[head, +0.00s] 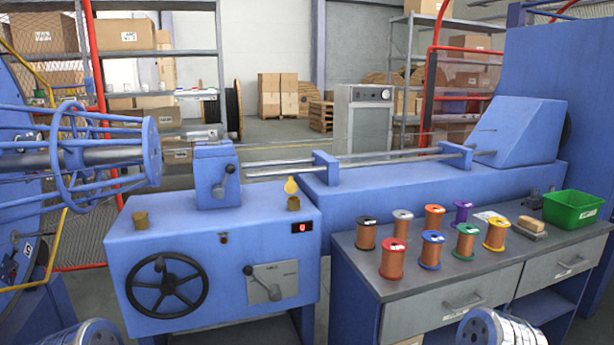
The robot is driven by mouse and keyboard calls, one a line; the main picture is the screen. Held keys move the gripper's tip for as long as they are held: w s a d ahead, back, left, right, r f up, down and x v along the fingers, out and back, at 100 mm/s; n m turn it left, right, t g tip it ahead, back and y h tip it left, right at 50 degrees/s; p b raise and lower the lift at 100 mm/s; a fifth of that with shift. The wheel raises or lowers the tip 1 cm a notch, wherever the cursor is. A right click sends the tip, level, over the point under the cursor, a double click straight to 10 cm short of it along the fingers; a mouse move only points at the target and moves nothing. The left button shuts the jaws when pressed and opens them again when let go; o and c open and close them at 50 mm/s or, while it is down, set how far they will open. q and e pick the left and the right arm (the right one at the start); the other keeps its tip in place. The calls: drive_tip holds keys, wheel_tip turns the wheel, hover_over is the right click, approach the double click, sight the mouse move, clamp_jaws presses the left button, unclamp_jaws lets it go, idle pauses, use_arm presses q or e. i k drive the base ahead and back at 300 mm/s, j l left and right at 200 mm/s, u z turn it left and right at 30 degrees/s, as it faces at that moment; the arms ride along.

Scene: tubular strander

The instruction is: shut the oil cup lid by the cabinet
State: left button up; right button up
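A brass oil cup (293,204) stands on the right part of the blue machine housing's top. Its yellow round lid (291,186) stands up above the cup, open. A second brass oil cup (140,220) stands at the left front of the same top and shows no raised lid. A grey cabinet (363,122) with a dial stands behind the machine. Only parts of my two arms show at the bottom edge, left and right. Neither gripper's fingers are in view.
The blue housing (205,248) carries a black handwheel (166,286), a front lever (262,283) and a top lever block (216,176). At right, a grey workbench (400,276) holds several wire spools, a brush (532,226) and a green bin (573,210).

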sight(290, 187)
drive_tip(key=i, duration=0.65)
drive_tip(key=j+z, duration=0.1)
drive_tip(key=z, duration=0.65)
drive_tip(key=j+z, duration=0.15)
drive_tip(key=z, duration=0.25)
drive_tip(key=k+z, duration=0.1)
drive_tip(key=z, duration=0.3)
